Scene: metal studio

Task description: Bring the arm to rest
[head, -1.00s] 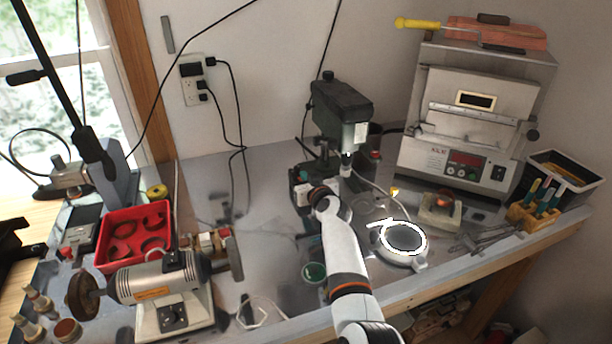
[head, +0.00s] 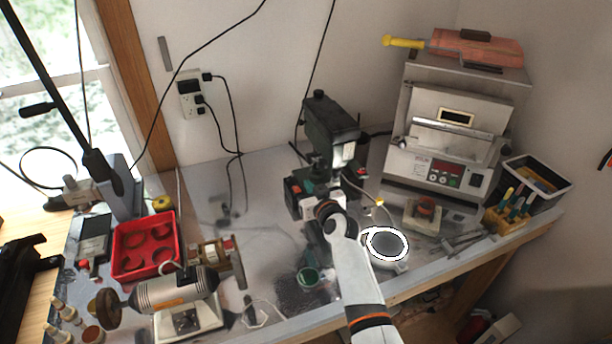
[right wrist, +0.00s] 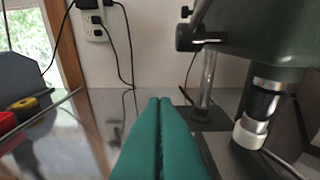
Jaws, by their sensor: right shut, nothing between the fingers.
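My right arm rises from the bottom of the head view, and its gripper (head: 308,187) is above the bench, close to the left of the dark bench drill (head: 330,128). The gripper points away toward the back wall. In the right wrist view its two teal fingers (right wrist: 163,105) lie together, shut with nothing between them. The drill's dark green body (right wrist: 275,30) and metal post show to the right of the fingers, apart from them in that picture. My left gripper is not in view.
A red tray (head: 145,272) and a grinder motor (head: 175,291) stand at left. A small kiln (head: 447,135) stands back right. The bench middle left of the gripper is fairly clear.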

